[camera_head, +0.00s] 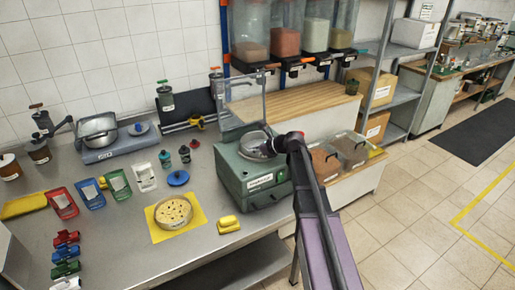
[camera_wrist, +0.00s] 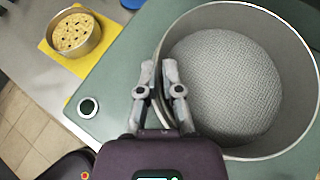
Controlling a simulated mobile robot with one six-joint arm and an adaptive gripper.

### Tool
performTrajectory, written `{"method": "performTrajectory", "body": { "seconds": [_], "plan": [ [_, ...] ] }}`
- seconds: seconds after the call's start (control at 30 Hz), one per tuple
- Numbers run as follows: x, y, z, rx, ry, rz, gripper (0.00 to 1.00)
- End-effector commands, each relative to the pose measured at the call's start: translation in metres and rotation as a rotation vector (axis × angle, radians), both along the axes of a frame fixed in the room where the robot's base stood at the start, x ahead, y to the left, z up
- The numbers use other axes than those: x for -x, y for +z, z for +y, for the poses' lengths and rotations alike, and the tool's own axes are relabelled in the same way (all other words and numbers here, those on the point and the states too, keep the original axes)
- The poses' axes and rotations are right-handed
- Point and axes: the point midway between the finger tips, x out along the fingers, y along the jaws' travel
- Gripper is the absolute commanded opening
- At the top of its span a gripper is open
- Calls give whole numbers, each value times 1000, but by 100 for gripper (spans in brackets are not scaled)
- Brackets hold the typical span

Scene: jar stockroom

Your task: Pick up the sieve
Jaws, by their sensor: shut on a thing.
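The sieve (camera_wrist: 235,85) is a round metal ring with a grey mesh floor. It sits on top of the green machine (camera_wrist: 125,75) in the wrist view. In the head view the sieve (camera_head: 254,144) shows on the machine (camera_head: 245,175), partly hidden by my arm. My gripper (camera_wrist: 170,75) is shut on the near wall of the sieve, with one finger on each side of the rim. In the head view my gripper (camera_head: 272,147) is at the right edge of the sieve. I cannot tell whether the sieve is lifted off the machine.
A clear guard panel (camera_head: 241,100) stands behind the sieve. A round pan with dark-spotted beige contents (camera_head: 173,212) lies on a yellow cloth (camera_head: 158,236), left of the machine. A yellow block (camera_head: 228,223) is near the front edge. Open bins (camera_head: 349,149) stand to the right.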

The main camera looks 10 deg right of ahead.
Motion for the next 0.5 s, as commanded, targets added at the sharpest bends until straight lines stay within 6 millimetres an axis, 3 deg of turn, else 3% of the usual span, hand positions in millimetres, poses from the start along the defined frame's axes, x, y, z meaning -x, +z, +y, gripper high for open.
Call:
{"method": "performTrajectory", "body": {
  "seconds": [0.5],
  "plan": [
    [0, 10, -1, 1, -1, 0, 0]
  ]
}}
